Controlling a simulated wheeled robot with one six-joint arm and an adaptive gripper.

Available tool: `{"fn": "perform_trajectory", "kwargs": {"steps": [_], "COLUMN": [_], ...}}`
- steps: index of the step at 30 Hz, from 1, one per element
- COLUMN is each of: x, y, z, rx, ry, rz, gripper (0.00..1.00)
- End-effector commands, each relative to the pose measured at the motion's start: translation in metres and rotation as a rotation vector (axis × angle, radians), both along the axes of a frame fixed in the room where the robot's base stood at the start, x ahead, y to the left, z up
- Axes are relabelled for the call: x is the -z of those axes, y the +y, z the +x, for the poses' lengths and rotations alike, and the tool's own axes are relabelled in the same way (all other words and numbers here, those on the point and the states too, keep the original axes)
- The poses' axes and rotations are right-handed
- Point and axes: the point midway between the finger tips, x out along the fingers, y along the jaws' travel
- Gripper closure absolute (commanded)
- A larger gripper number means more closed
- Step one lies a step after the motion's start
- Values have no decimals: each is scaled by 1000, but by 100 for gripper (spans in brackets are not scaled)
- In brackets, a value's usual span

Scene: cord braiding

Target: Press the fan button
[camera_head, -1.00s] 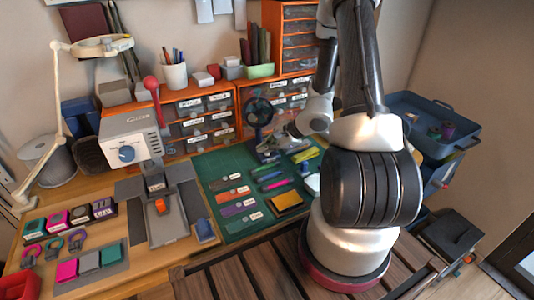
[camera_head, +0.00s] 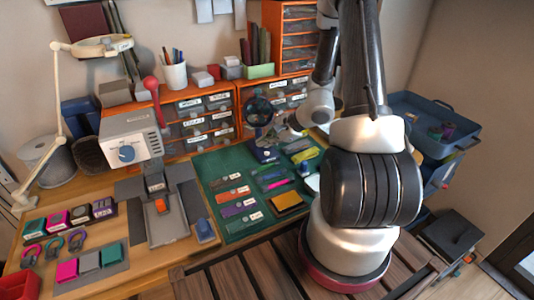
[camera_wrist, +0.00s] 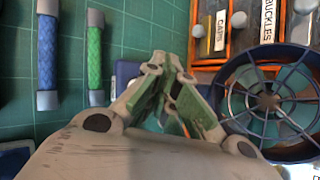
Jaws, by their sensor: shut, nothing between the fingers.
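The desk fan has a dark round cage (camera_head: 258,110) and stands on the green mat in front of the orange drawers. In the wrist view its cage (camera_wrist: 272,100) fills the right side. Its dark blue base (camera_head: 263,155) shows below the cage, and a blue part of it (camera_wrist: 126,72) shows left of my fingers in the wrist view. My gripper (camera_head: 274,139) is beside the fan, just above the base. In the wrist view my gripper (camera_wrist: 160,62) is shut and empty. I cannot make out the fan button; my fingers cover part of the base.
The labelled orange drawers (camera_head: 192,127) stand close behind the fan. Colored cords and tools lie on the green mat (camera_head: 218,170). A grey press (camera_head: 132,140) stands at left.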

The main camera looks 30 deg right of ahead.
Motion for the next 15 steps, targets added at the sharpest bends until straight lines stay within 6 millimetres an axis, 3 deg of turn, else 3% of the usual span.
{"fn": "perform_trajectory", "kwargs": {"steps": [9,15], "x": [-32,-40], "y": [0,0], "z": [0,0], "rx": [-2,1], "ry": [-2,0], "rz": [-2,-1], "gripper": [100,100]}}
